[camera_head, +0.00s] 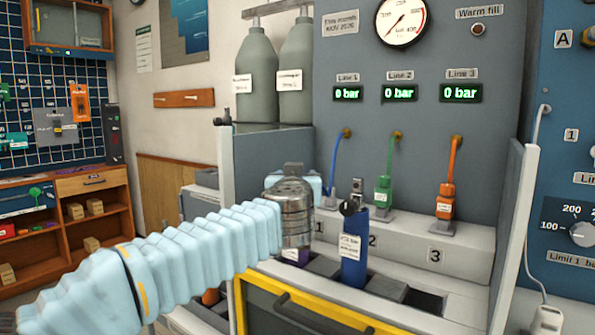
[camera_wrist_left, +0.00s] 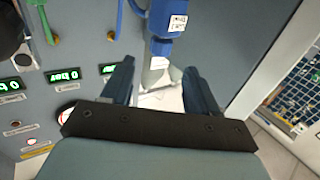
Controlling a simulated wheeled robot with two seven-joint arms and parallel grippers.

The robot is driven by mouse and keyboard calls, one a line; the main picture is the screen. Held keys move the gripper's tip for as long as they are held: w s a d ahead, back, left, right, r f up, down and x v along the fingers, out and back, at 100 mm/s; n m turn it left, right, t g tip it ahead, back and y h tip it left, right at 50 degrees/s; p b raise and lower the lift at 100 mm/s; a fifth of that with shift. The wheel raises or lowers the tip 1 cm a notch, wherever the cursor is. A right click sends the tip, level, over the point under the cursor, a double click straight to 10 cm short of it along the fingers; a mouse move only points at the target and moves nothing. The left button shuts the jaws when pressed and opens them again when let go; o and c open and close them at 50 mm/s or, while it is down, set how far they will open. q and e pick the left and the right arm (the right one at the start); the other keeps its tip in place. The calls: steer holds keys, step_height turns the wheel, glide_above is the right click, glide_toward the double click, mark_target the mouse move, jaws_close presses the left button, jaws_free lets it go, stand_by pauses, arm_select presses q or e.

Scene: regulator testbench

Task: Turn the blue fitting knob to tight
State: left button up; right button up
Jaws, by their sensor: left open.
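I see no clear contact. In the head view my left gripper (camera_head: 312,188) is at bay 1, its fingertips largely hidden. The knob's setting cannot be read. My right gripper is not in view.
A blue cylinder (camera_head: 354,250) with a black top stands in front of bay 2, close right of my wrist. A green fitting (camera_head: 383,188) and an orange fitting (camera_head: 446,200) stand farther right. The displays for Lines 1, 2 and 3 (camera_head: 461,93) read 0 bar.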

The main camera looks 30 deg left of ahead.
arm_select(q)
steer(key=x, duration=0.8)
steer(key=shift+w+a+r, duration=0.1)
steer(key=c, duration=0.9)
steer(key=shift+r+m+t+h+p, duration=0.3)
steer(key=shift+h+p, duration=0.1)
steer(key=shift+p, duration=0.4)
steer(key=shift+c, duration=0.2)
steer(key=shift+r+m+h+p, duration=0.1)
steer(key=shift+m+h+p, duration=0.3)
steer(key=shift+p, duration=0.05)
steer(key=shift+m+t+h+p, duration=0.3)
steer(key=shift+m+t+h, duration=0.1)
steer(key=shift+h, duration=0.4)
steer(key=shift+f+m+h, duration=0.2)
steer(key=shift+m+h, duration=0.2)
steer(key=shift+h, duration=0.2)
steer(key=shift+f+m+t+h, duration=0.2)
steer(key=shift+m+t+h, duration=0.2)
steer(key=shift+m+h, duration=0.6)
